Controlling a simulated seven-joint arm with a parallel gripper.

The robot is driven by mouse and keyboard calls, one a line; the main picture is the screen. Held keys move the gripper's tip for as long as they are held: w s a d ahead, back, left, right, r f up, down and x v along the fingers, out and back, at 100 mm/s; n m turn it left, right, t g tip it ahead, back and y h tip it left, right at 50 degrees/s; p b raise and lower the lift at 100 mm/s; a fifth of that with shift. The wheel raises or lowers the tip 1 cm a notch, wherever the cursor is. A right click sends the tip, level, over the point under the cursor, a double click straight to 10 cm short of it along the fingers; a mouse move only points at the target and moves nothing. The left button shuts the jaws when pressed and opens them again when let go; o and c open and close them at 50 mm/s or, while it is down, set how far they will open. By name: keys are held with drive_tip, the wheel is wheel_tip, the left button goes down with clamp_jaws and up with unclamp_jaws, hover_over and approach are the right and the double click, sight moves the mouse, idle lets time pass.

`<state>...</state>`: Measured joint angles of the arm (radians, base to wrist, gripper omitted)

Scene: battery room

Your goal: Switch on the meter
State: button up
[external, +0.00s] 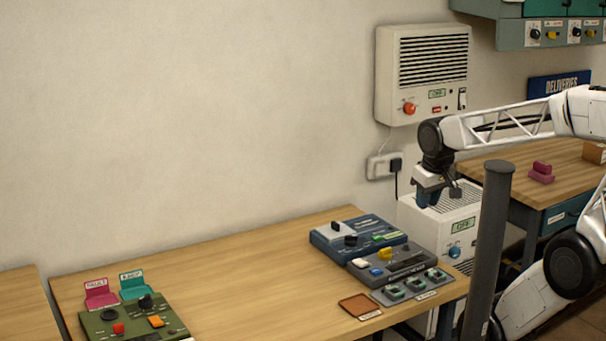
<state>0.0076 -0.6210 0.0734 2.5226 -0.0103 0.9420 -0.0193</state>
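Several panels with knobs and switches stand on the wooden table; no label I can read names one as the meter. A blue panel (358,238) has a white switch, a black knob and a green part. In front of it is a dark grey panel (392,265) with a yellow knob, a white part and a blue part. A green panel (132,321) with black knobs, a red button and an orange switch is at the front left. My gripper (438,199) hangs above and behind the table's right end, apart from the panels. Its fingers look spread and empty.
A grey strip with green switches (411,287) and a brown tray (360,306) lie at the table's right front. A dark post (488,245) stands close right of my gripper. The table's middle is clear.

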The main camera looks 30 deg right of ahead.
drive_tip(key=shift+w+f+n, duration=0.1)
drive_tip(key=shift+w+n, duration=0.4)
drive_tip(key=shift+w, duration=0.25)
clamp_jaws()
drive_tip(key=w+f+n+g, duration=0.1)
drive_tip(key=w+f+n, duration=0.3)
drive_tip(key=w, duration=0.4)
drive_tip(key=w+f+n+g, duration=0.1)
drive_tip(key=w+f+n, duration=0.3)
drive_tip(key=w+n, duration=0.3)
drive_tip(key=w+a+f+n+g, duration=0.1)
drive_tip(key=w+f+n, duration=0.3)
drive_tip(key=w, duration=0.4)
drive_tip(key=shift+w+f+n+g, duration=0.2)
drive_tip(key=shift+w+n+g, duration=0.25)
drive_tip(key=shift+n, duration=0.45)
drive_tip(key=shift+s+a, duration=0.1)
